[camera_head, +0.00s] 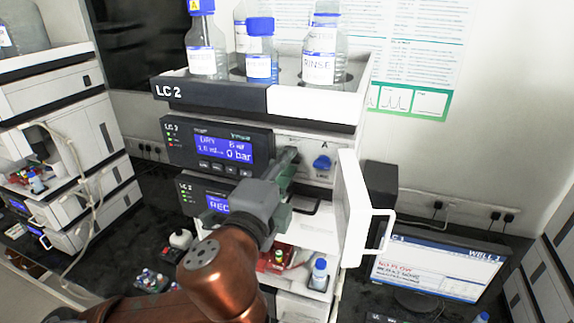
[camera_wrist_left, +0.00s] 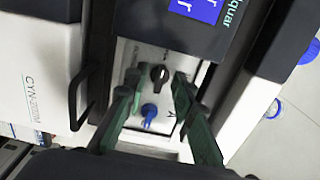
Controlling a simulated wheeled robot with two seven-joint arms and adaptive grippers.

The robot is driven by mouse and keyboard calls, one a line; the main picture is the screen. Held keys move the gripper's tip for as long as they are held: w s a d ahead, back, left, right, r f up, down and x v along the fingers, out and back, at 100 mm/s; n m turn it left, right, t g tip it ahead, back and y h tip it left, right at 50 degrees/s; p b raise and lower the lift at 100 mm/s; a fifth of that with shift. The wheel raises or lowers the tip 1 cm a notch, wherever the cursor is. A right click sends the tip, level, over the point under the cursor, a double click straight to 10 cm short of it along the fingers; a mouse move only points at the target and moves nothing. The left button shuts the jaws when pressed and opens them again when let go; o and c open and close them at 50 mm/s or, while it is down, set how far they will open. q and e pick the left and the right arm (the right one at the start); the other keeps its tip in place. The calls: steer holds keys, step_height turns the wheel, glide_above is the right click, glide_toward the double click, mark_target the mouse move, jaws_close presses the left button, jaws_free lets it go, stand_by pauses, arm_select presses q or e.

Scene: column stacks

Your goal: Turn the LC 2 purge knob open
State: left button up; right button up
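The LC 2 stack (camera_head: 210,92) stands in the middle of the head view. Its pump display (camera_head: 228,148) reads 0 bar. A small panel to the display's right carries a blue knob (camera_head: 322,162). In the left wrist view the panel shows a black knob (camera_wrist_left: 159,73) and the blue knob (camera_wrist_left: 149,111). I cannot read which label says purge. My left gripper (camera_head: 288,178) reaches to the panel. In the left wrist view its green fingers (camera_wrist_left: 157,82) are open, with the black knob between their tips; contact cannot be told. My right gripper is out of view.
A white door (camera_head: 354,205) with a handle stands open right of the panel. Bottles (camera_head: 260,50) stand in the top tray. A monitor (camera_head: 437,268) is at lower right. Another instrument stack (camera_head: 60,100) is at left. Small vials (camera_head: 152,280) lie on the dark bench.

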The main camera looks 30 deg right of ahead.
arm_select(q)
steer(key=v, duration=1.2)
stand_by(0.3)
